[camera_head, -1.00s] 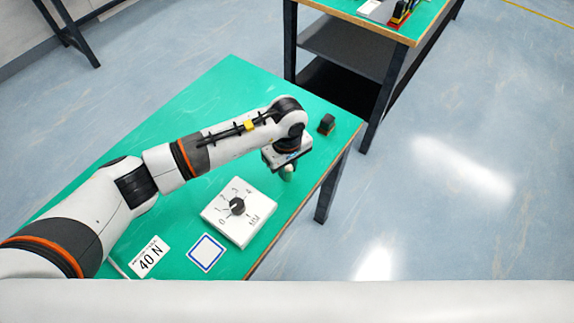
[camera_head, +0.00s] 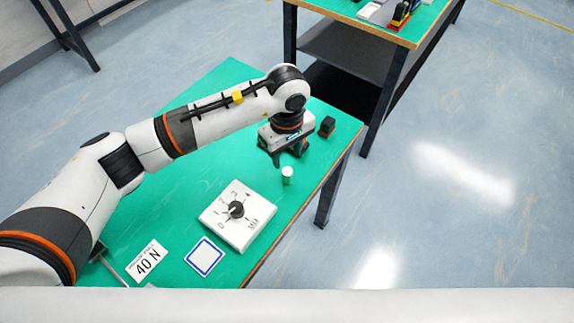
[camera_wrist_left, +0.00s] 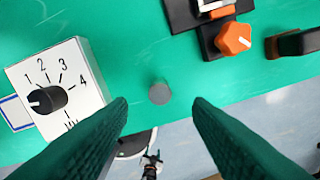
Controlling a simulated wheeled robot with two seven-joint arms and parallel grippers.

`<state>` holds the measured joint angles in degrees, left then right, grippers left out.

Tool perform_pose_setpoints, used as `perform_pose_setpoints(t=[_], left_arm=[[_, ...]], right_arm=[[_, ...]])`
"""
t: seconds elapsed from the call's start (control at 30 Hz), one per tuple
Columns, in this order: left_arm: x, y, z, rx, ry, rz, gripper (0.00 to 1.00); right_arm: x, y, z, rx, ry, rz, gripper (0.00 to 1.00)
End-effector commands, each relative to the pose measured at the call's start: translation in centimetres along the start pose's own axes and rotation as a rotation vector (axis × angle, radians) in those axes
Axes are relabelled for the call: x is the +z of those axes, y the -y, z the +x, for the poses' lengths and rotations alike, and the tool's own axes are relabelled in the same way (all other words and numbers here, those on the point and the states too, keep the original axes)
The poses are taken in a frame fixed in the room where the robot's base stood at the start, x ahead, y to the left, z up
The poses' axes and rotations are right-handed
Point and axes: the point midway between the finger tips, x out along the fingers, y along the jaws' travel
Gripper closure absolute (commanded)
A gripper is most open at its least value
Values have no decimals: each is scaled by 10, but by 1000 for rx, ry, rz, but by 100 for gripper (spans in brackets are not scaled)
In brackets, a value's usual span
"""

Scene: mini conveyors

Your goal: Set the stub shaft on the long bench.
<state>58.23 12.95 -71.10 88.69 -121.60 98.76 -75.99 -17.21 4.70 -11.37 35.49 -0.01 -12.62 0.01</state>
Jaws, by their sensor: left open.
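A small pale cylinder, which looks like the stub shaft (camera_head: 287,175), stands upright on the near green-topped bench (camera_head: 215,105), close to its right edge. In the left wrist view its round grey end (camera_wrist_left: 159,93) shows between and beyond my finger pads. My left gripper (camera_head: 280,159) is open and empty, just behind and above the cylinder in the head view, with a gap between them. I cannot tell by any label which bench is the long one. My right gripper is not in view.
A white dial box (camera_head: 238,214), a 40 N card (camera_head: 147,261) and a blue-framed white square (camera_head: 205,256) lie nearer. A dark block (camera_head: 327,127) and a device with an orange knob (camera_wrist_left: 233,38) stand close by. Another bench (camera_head: 424,28) is behind.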

Motion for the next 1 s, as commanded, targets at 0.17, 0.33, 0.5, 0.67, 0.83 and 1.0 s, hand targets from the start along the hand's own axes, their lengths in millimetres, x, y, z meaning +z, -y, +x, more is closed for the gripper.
perform_pose_setpoints(t=[0.17, 0.33, 0.5, 0.67, 0.83, 1.0], left_arm=[[1, 1, -30, -2, 2, 0, 54], [0, 0, -44, -1, -1, -1, 54], [0, 0, -46, 0, -1, -1, 54], [0, 0, -46, 0, -1, -1, 54], [0, 0, -46, 0, -1, -1, 54], [0, 0, -46, 0, -2, 0, 54]], right_arm=[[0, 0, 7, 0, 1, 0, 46], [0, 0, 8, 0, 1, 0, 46], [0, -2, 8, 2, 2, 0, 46], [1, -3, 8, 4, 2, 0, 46], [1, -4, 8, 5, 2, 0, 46], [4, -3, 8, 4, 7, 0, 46]])
